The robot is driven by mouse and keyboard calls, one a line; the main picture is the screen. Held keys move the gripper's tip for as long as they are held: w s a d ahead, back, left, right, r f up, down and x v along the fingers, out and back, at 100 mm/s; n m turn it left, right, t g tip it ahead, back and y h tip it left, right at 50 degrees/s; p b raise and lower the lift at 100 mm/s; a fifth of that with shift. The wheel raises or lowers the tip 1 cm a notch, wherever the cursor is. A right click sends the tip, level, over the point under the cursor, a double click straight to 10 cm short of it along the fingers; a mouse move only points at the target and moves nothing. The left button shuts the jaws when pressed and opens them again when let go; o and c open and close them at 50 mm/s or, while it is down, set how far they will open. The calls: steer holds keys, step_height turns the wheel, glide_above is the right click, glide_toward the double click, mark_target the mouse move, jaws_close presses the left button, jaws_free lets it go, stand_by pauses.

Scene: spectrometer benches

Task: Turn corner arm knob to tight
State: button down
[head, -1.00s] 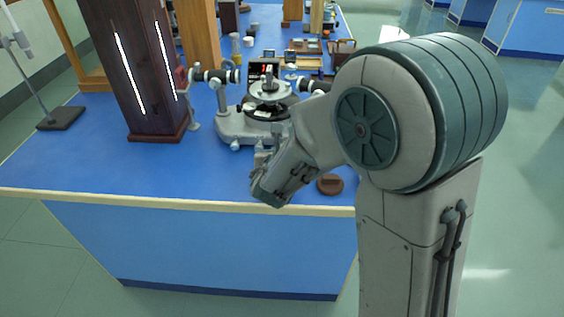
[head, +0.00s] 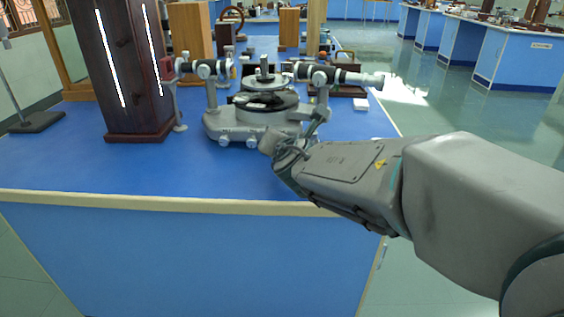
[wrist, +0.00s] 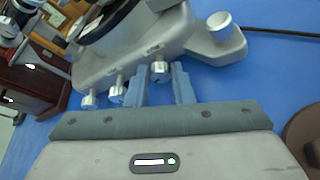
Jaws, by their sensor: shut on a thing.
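The grey spectrometer (head: 240,125) stands on the blue bench, with a round central table and two side tubes. It also shows in the wrist view (wrist: 125,55), with small silver knobs low on the near side of its base. My gripper (wrist: 160,76) has one finger on each side of one small silver knob (wrist: 160,67) and is shut on it. Two more small knobs (wrist: 117,90) are to the left. A larger round knob (wrist: 220,25) is on the base corner at the right. In the head view, my gripper (head: 268,143) is at the base's near right; its fingers are hard to make out.
A dark wooden lamp housing (head: 130,70) stands on the bench at the left. A brown round object (wrist: 304,138) lies at the right in the wrist view. The blue bench top (head: 90,165) is clear along the front edge.

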steer(key=b, duration=0.2)
steer(key=shift+f+m+y+b, duration=0.3)
steer(key=shift+m+b, duration=0.05)
steer(key=shift+m, duration=0.05)
steer(key=shift+r+m+b, duration=0.2)
steer(key=shift+m+b, duration=0.1)
steer(key=shift+b, duration=0.35)
steer(key=c, duration=1.3)
jaws_free()
steer(key=shift+o, duration=0.2)
